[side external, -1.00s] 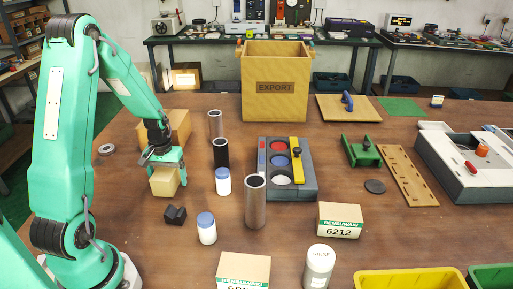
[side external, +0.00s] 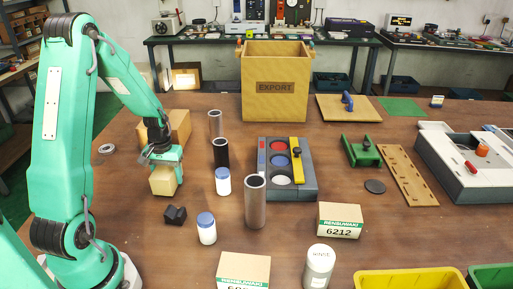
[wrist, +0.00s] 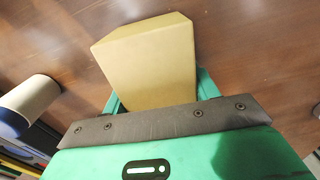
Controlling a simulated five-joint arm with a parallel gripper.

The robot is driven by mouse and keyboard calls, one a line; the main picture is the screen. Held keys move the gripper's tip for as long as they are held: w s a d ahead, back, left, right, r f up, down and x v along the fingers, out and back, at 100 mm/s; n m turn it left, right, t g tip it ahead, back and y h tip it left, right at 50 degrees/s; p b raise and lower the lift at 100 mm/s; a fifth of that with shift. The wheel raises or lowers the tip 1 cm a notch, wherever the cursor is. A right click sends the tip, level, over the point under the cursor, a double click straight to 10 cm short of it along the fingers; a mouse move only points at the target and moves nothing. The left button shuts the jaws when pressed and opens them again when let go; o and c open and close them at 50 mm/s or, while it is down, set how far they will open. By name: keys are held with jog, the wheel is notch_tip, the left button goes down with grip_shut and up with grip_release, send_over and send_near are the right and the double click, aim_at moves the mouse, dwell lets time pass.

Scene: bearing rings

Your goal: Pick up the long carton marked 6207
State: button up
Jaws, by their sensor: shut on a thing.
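My gripper (side external: 166,168) points down at the left of the table and is shut on a tan carton (side external: 162,181). The wrist view shows this carton (wrist: 150,62) between the green fingers, with its faces plain; no number shows on it. I cannot tell whether its underside touches the table. A carton marked 6212 (side external: 339,222) lies at the right front. Another carton (side external: 244,266) is at the bottom edge, its number cut off. A larger tan carton (side external: 180,124) stands behind my gripper, partly hidden, with no marking visible.
White-and-blue bottles (side external: 223,182) and upright tubes (side external: 256,202) stand right of my gripper. A small black block (side external: 175,215) lies in front. The large EXPORT box (side external: 275,103) is at the back. The left front table is mostly bare.

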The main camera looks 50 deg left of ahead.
jog(key=shift+r, duration=0.7)
notch_tip(320, 180, up, 2)
jog(key=shift+w+r, duration=0.1)
jog(key=w+d+r, duration=0.1)
jog(key=d+r, duration=0.6)
jog(key=d, duration=0.4)
jog(key=shift+d, duration=0.3)
jog(key=shift+r, duration=0.1)
